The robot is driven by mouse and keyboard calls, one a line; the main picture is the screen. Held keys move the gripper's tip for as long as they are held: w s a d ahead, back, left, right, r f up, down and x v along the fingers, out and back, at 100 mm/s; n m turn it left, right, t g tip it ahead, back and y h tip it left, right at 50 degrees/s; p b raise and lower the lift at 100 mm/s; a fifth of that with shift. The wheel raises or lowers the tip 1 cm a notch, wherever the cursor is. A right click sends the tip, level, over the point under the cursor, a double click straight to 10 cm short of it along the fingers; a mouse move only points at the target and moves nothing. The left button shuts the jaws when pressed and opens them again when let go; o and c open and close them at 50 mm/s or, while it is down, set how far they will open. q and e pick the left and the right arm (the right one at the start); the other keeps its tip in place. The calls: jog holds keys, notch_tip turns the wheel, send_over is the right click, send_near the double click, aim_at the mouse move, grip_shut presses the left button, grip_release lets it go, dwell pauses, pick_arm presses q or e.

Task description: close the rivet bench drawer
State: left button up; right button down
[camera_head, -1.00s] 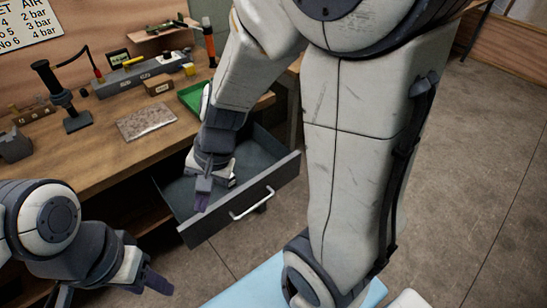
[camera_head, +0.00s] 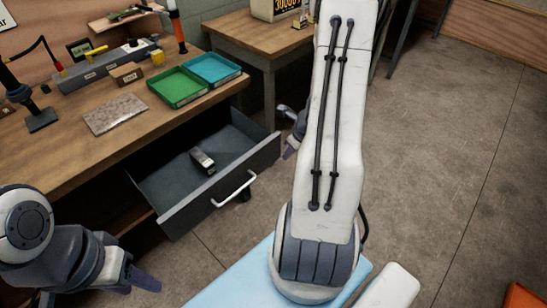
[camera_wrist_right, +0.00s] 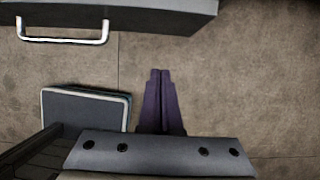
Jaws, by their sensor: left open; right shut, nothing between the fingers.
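The rivet bench drawer (camera_head: 262,158) is pulled out from the wooden bench. Its dark grey front has a pale bar handle (camera_head: 234,190), which also shows in the right wrist view (camera_wrist_right: 63,40). A small dark and silver item (camera_head: 202,161) lies inside the drawer. My right gripper (camera_head: 289,151) is just right of the drawer front, partly hidden behind my right arm. In the right wrist view its purple fingers (camera_wrist_right: 160,76) are together and empty, apart from the drawer front. My left gripper (camera_head: 146,281) is open and empty, below and in front of the drawer.
The bench top (camera_head: 75,150) holds a green tray (camera_head: 180,87), a blue tray (camera_head: 213,69), a speckled plate (camera_head: 114,113) and a small box (camera_head: 126,75). A second table (camera_head: 252,32) stands behind.

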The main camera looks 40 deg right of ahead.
aim_at(269, 160)
pick_arm(q)
jog(key=shift+f, duration=0.45)
pick_arm(e)
jog(key=w+f, duration=0.1)
jog(key=w, duration=0.1)
jog(key=w+f, duration=0.4)
jog(key=shift+w+a+f, duration=0.1)
jog(key=shift+a+f, duration=0.1)
jog(key=shift+a, duration=0.05)
pick_arm(q)
jog(key=shift+r, duration=0.1)
pick_arm(e)
jog(key=shift+w, duration=0.15)
